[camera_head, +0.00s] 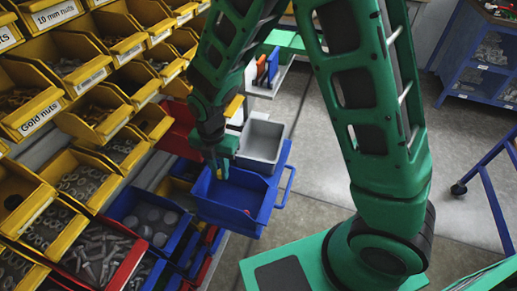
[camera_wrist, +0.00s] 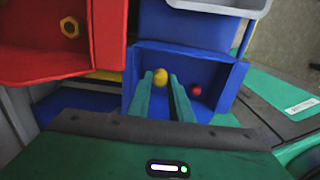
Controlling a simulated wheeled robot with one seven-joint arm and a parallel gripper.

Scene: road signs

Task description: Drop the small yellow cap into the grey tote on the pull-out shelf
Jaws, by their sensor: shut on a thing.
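The small yellow cap (camera_wrist: 160,78) shows between the fingertips of my gripper (camera_wrist: 163,86) in the wrist view. In the head view my gripper (camera_head: 217,171) points down over the blue tote (camera_head: 235,217), with a bit of the yellow cap (camera_head: 219,174) visible at its tips. My gripper is shut on the cap. The grey tote (camera_head: 258,164) stands just behind the blue tote on the pull-out shelf and looks empty where I can see inside. In the wrist view only its pale rim (camera_wrist: 215,6) shows at the top. A small red cap (camera_head: 248,211) lies inside the blue tote.
A red bin (camera_wrist: 60,72) with a yellow nut (camera_wrist: 69,27) stands left of the blue tote in the wrist view. Yellow bins (camera_head: 97,108) of hardware fill the left of the head view. A blue shelf handle (camera_head: 288,189) sticks out right. Open floor (camera_head: 315,150) lies beyond.

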